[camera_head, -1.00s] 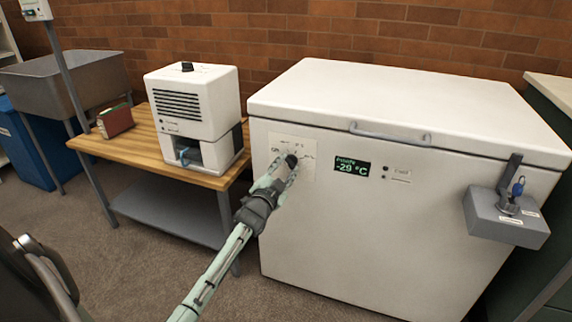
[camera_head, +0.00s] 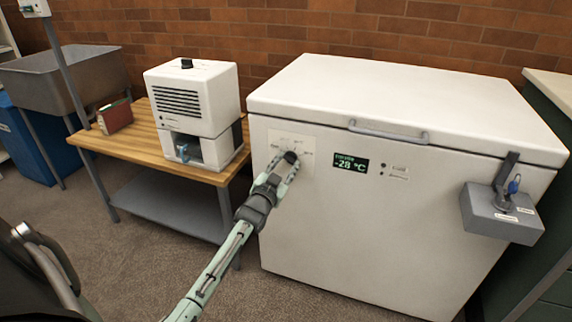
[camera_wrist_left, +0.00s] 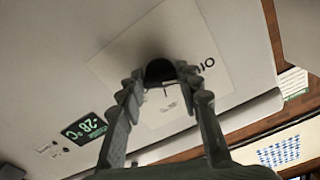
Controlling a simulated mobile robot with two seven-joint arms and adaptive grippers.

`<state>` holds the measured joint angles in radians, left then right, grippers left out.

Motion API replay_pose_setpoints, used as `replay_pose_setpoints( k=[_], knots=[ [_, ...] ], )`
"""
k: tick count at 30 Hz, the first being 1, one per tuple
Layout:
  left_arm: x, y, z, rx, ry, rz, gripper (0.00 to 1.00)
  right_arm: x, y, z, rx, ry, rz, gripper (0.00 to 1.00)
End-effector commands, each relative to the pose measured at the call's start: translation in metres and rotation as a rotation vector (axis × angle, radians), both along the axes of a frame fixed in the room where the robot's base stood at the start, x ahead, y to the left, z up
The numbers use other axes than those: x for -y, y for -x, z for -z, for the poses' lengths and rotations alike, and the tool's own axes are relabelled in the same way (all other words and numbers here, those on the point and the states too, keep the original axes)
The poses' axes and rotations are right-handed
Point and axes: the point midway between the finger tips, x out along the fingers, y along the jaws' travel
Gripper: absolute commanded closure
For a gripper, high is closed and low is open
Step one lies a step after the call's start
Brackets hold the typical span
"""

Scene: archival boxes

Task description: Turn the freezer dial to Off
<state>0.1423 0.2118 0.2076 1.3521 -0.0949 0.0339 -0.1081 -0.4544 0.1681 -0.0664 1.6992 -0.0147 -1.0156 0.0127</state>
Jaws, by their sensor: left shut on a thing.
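The white chest freezer (camera_head: 370,240) stands against the brick wall. Its dark dial (camera_head: 290,157) sits on a pale label plate (camera_head: 308,148) at the front's upper left. My left gripper (camera_head: 284,168) reaches up from below and is shut on the dial. In the left wrist view the two fingers (camera_wrist_left: 163,88) flank the dark dial (camera_wrist_left: 160,70), and part of a printed label shows beside it. The dial's pointer and exact setting cannot be made out. The green display (camera_head: 351,163) reads about -28 °C. My right gripper is not in view.
A wooden table (camera_head: 140,148) left of the freezer carries a white boxy device (camera_head: 195,100) and a red box (camera_head: 115,117). A grey lock box (camera_head: 500,215) with a blue key hangs at the freezer's front right. Carpet in front is open.

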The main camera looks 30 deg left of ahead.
Motion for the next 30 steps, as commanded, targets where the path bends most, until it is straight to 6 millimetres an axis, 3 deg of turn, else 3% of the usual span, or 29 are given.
replay_pose_setpoints(
  k=[5, 6, 10, 21, 26, 30],
  knots=[
    [0.0, 0.0, 0.001, 0.0, 0.004, 0.001, 0.95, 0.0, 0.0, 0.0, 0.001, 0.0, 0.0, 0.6],
    [0.0, 0.0, 0.001, 0.0, 0.004, 0.001, 0.61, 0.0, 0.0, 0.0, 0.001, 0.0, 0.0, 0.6],
    [0.0, 0.0, 0.001, -0.001, 0.003, 0.001, 0.45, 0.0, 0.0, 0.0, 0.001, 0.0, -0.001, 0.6],
    [0.001, 0.005, 0.001, -0.001, 0.001, 0.001, 0.45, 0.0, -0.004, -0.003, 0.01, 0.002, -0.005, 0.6],
    [0.007, 0.029, 0.001, -0.001, 0.001, 0.001, 0.45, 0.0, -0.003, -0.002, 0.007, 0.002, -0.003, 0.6],
    [0.015, 0.06, 0.002, -0.002, 0.003, 0.001, 0.45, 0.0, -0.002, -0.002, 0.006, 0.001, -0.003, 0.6]
  ],
)
